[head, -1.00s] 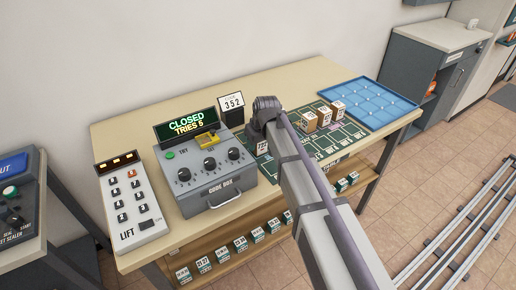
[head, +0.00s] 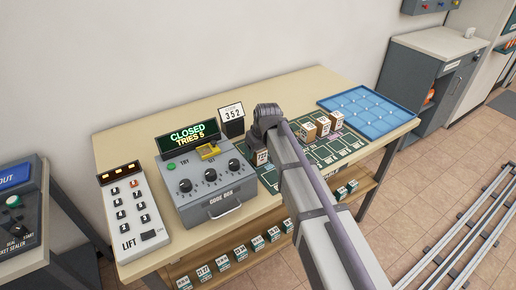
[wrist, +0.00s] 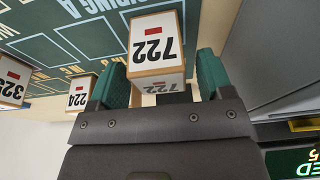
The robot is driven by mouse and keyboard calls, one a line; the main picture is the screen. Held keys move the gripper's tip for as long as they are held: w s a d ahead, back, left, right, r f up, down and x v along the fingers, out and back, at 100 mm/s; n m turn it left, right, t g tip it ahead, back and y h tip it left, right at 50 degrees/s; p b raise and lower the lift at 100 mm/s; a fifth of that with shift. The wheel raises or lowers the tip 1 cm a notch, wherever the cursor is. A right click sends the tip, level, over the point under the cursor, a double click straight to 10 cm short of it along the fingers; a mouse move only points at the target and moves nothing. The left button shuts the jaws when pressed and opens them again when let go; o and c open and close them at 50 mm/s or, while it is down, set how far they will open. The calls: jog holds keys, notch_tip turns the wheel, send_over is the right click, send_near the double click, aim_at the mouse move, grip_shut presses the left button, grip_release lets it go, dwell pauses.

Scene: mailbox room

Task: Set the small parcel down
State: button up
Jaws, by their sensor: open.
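The small parcel (head: 261,157), a box with a white face marked 722, is at the left end of the dark green mat (head: 327,153), beside the code box. In the wrist view the parcel (wrist: 157,42) lies between the green fingers of my gripper (wrist: 160,78), which are open with a gap showing on each side. In the head view my gripper is mostly hidden by my own arm, so whether the parcel's base rests fully on the mat is hard to tell.
More parcels (head: 323,125) stand on the mat to the right. A blue tray (head: 368,110) lies at the table's right end. The grey code box (head: 208,180), reading CLOSED TRIES 5, stands close to the left, with a 352 sign (head: 232,113) behind. A lift keypad (head: 135,213) is further left.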

jog(key=p+v, duration=0.9)
jog(key=v, duration=0.2)
jog(key=s+d+f+m+g+h, duration=0.1)
jog(key=s+d+m, duration=0.5)
jog(key=s+d, duration=1.2)
jog(key=shift+s+f+m+g+h+b, duration=0.2)
jog(key=shift+s+m+g+h+b, duration=0.2)
jog(key=shift+s+g, duration=0.55)
